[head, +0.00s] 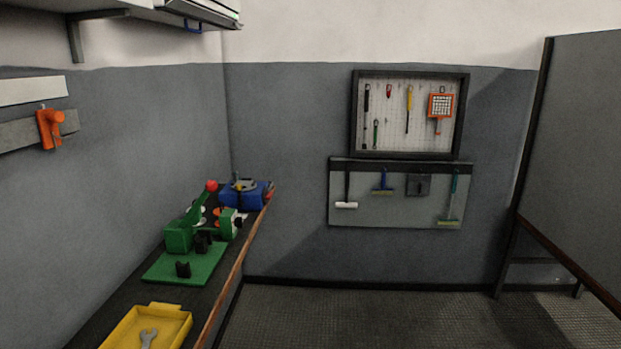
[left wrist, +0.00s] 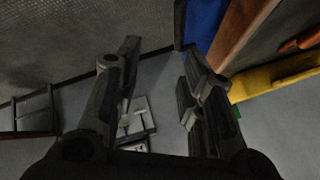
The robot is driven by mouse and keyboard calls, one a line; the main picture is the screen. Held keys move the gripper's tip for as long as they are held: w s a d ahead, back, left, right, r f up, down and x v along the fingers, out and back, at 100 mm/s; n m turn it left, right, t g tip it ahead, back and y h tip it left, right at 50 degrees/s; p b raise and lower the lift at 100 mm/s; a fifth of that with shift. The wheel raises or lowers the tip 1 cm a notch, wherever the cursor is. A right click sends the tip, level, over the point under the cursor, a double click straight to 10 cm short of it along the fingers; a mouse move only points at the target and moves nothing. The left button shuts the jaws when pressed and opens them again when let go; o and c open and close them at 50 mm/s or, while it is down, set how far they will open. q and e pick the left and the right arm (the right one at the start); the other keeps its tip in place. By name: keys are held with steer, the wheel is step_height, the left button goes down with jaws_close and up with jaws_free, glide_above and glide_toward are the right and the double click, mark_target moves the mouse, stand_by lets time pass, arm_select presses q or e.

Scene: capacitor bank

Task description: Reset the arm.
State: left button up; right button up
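My left gripper (left wrist: 161,62) shows in the left wrist view, its two dark fingers spread apart with a clear gap and nothing between them. Neither gripper shows in the head view, and my right gripper is in no view. No separate object is clearly identifiable as the arm. A green device with a raised lever and red knob (head: 211,186) stands on a green base plate (head: 160,270) on the workbench at the left.
The workbench's wooden edge (head: 232,275) runs along the left wall. A pegboard (head: 398,130) and a lower tool board (head: 400,212) hang ahead. The floor (head: 370,315) is clear.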

arm_select(q)
steer(key=s+d+f+n+g+h, duration=0.25)
steer(key=s+f+n+g, duration=0.2)
steer(key=s, duration=0.65)
step_height(320, 180, down, 27)
steer(key=s+m+g, duration=0.1)
steer(key=s, duration=0.1)
steer(key=s+a+f+g+y, duration=0.1)
steer(key=s+a+f, duration=0.2)
steer(key=s+f, duration=1.2)
steer(key=shift+s+f+b, duration=0.3)
steer(key=shift+s+f, duration=0.05)
steer(key=shift+s, duration=0.05)
